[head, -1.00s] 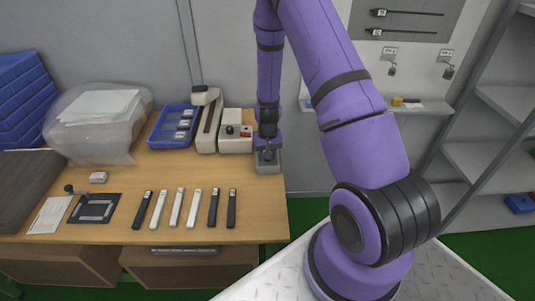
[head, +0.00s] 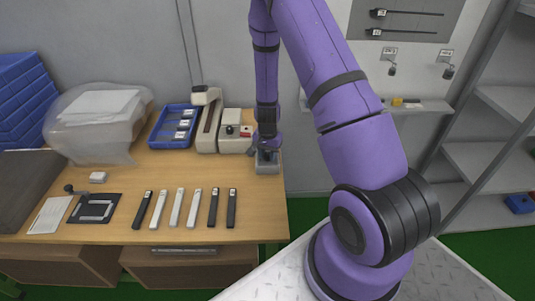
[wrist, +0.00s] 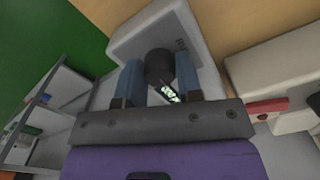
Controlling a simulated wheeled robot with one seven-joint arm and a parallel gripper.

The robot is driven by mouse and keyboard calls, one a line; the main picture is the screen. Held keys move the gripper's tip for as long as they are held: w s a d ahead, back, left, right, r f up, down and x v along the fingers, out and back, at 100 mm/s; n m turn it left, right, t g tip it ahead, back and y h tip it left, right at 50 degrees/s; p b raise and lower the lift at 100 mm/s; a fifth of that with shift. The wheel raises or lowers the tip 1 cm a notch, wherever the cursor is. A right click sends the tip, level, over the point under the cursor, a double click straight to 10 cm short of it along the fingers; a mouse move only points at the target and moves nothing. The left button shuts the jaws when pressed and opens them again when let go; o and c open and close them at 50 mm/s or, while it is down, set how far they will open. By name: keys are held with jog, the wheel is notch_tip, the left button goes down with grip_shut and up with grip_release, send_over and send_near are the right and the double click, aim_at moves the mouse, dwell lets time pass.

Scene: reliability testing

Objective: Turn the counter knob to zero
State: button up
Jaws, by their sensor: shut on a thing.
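The counter is a small grey box (head: 268,168) at the right end of the wooden table, and it also shows in the wrist view (wrist: 136,42). Its dark round knob (wrist: 159,66) stands between the two blue-grey fingers of my gripper (wrist: 160,78). My gripper is shut on the knob, one finger on each side. A small lit display with greenish marks (wrist: 171,93) shows just below the knob; its digits are too small to read. In the head view my gripper (head: 267,151) comes down from above and hides most of the knob.
A beige device with a dark knob and red part (head: 236,132) stands close left of the box. A tall beige device (head: 208,120) and blue tray (head: 174,127) are farther left. Several black and white bars (head: 184,208) lie in front on the table (head: 250,229).

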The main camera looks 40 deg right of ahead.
aim_at(267, 154)
dwell(0.3)
jog(key=o, duration=0.9)
jog(key=shift+o, duration=0.2)
notch_tip(267, 154, up, 11)
dwell(0.4)
